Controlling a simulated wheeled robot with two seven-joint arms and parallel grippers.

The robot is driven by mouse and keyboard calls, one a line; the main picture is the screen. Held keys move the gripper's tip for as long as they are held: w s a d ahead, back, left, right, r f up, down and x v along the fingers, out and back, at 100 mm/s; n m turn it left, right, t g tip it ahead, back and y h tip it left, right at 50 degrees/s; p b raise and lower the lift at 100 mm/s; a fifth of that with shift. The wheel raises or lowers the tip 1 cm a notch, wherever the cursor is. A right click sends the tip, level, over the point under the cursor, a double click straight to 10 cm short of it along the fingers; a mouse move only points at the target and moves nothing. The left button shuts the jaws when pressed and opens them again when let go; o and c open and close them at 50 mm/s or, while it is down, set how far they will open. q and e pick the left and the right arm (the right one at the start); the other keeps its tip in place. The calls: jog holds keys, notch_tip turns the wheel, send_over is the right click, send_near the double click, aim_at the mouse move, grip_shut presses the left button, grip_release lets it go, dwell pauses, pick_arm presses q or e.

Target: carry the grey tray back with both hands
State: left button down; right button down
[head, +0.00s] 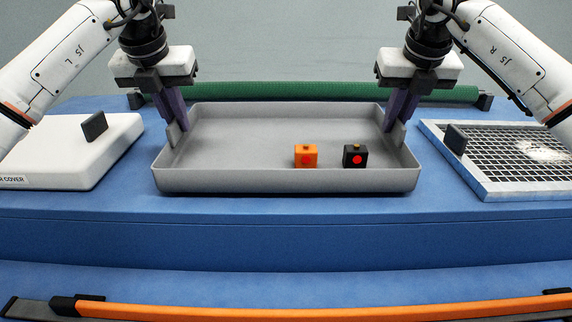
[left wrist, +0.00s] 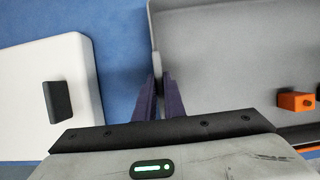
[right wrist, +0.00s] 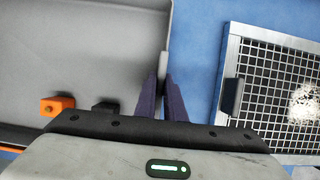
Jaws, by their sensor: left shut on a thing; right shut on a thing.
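The grey tray (head: 285,181) is a shallow open box in the middle of the head view. It holds an orange block (head: 306,156) and a black block (head: 355,156), each with a red dot on its front, near the front wall. My left gripper (head: 178,128) is shut on the tray's left side wall. My right gripper (head: 393,128) is shut on its right side wall. The tray's left wall also shows between the fingers in the left wrist view (left wrist: 155,60). Whether the tray touches the blue surface or hangs just above it, I cannot tell.
A white cover (head: 75,150) with a dark handle lies left of the tray. A metal-framed mesh screen (head: 500,160) with white fluff lies to the right. A green roller (head: 310,92) runs behind the tray. An orange bar (head: 310,312) crosses the front. Blue surface (head: 290,235) is clear ahead.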

pick_arm(q)
jog(key=shift+f+b, duration=0.5)
jog(key=shift+f, duration=0.25)
pick_arm(e)
jog(key=shift+f, duration=0.7)
pick_arm(q)
jog(key=c, duration=1.8)
grip_release()
jog(key=shift+r, duration=0.25)
jog(key=shift+c, duration=0.2)
pick_arm(e)
jog(key=c, duration=1.8)
grip_release()
jog(key=shift+r, duration=0.25)
jog(key=shift+c, duration=0.2)
pick_arm(q)
jog(key=v, duration=1.1)
jog(key=shift+s+r, duration=0.2)
jog(key=shift+r, duration=0.2)
pick_arm(e)
jog(key=shift+r, duration=0.1)
jog(key=v, duration=1.1)
jog(key=shift+s+r, duration=0.25)
jog(key=shift+r, duration=0.05)
